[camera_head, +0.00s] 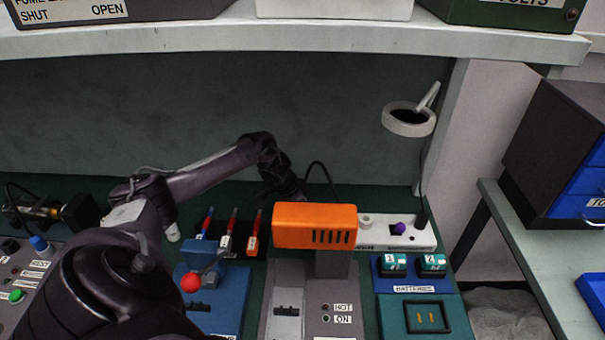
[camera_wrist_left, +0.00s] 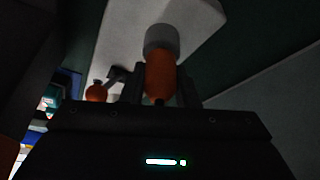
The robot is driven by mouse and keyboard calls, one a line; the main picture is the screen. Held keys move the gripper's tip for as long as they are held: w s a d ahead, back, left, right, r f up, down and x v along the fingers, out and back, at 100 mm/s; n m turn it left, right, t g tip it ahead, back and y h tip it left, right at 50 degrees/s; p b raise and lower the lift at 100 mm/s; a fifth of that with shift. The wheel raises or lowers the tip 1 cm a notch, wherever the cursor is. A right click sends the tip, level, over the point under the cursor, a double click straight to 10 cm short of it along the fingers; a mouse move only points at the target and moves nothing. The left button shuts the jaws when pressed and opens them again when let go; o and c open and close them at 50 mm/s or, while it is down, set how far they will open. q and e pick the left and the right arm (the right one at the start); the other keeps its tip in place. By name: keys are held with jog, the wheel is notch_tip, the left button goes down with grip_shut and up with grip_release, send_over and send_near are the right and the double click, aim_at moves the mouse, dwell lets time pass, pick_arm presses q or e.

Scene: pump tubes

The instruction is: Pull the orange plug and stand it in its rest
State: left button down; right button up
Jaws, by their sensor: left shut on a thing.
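The orange plug (camera_wrist_left: 160,72) shows in the left wrist view as an orange body with a grey collar at its far end. My left gripper (camera_wrist_left: 160,84) is shut on it, with one dark finger on each side. A pale surface lies behind the plug; I cannot tell whether the plug touches it or is seated. In the head view my left arm reaches behind the orange-topped machine (camera_head: 315,225), which hides the gripper and plug. I cannot make out the plug's rest for sure. My right gripper is not in view.
A white power strip (camera_head: 420,241) with a purple knob (camera_head: 399,228) stands right of the machine. A lamp (camera_head: 409,122) rises behind it. A shelf edge (camera_head: 300,42) crosses above.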

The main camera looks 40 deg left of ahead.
pick_arm(q)
jog(key=shift+f, duration=0.2)
jog(key=c, duration=1)
grip_release()
jog(key=shift+c, duration=0.2)
jog(key=shift+r, duration=0.1)
jog(key=b+v, duration=0.1)
jog(key=v, duration=0.6)
jog(key=shift+r, duration=0.25)
jog(key=shift+s, duration=0.1)
